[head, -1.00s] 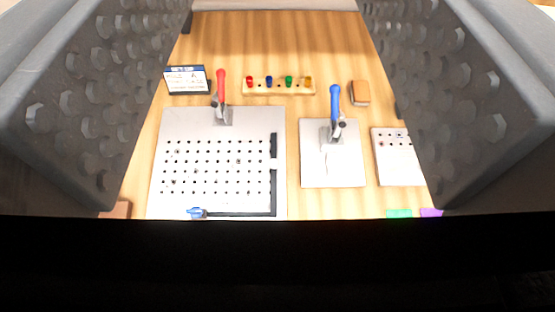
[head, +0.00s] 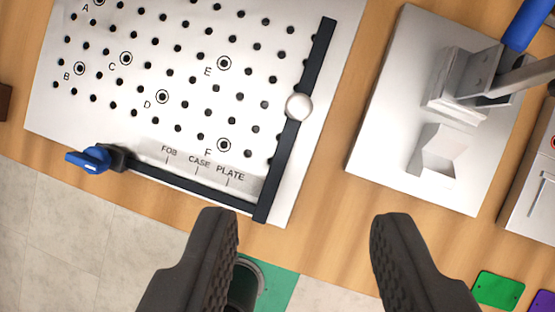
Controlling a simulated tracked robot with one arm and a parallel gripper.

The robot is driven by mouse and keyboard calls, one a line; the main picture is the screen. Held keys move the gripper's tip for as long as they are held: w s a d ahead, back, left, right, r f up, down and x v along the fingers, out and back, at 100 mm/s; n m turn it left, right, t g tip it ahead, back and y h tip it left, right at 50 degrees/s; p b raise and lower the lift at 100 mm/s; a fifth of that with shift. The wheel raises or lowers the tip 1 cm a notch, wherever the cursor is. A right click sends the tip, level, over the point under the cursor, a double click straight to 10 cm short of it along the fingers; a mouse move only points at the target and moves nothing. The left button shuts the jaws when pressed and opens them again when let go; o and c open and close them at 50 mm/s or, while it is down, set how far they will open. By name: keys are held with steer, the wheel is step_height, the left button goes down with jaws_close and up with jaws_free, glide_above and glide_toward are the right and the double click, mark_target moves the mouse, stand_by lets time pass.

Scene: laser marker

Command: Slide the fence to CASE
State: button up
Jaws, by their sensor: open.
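The fence (head: 285,155) is a long black bar with a round white knob (head: 299,106), running up the right side of the perforated metal plate (head: 50,115). Its lower end meets a black rail (head: 190,186) along the plate's front edge. FOB, CASE and PLATE are printed above this rail, each with a tick. The fence's lower end is right of the PLATE tick, so also right of CASE (head: 199,162). A blue lever (head: 90,159) sits at the rail's left end. My gripper (head: 303,218) is open and empty, its fingers appearing below the plate's lower right corner.
Right of the fence is a smaller metal plate (head: 378,150) with a metal clamp and blue handle (head: 527,22). A green tile (head: 498,290) and a purple tile (head: 542,302) lie lower right. Bare wood separates the plates. Tiled floor shows at lower left.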

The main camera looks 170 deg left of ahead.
mark_target(300, 107)
steer(key=p+x, duration=0.1)
steer(key=x, duration=1.2)
steer(key=shift+w+f, duration=0.2)
steer(key=shift+f, duration=0.1)
jaws_close()
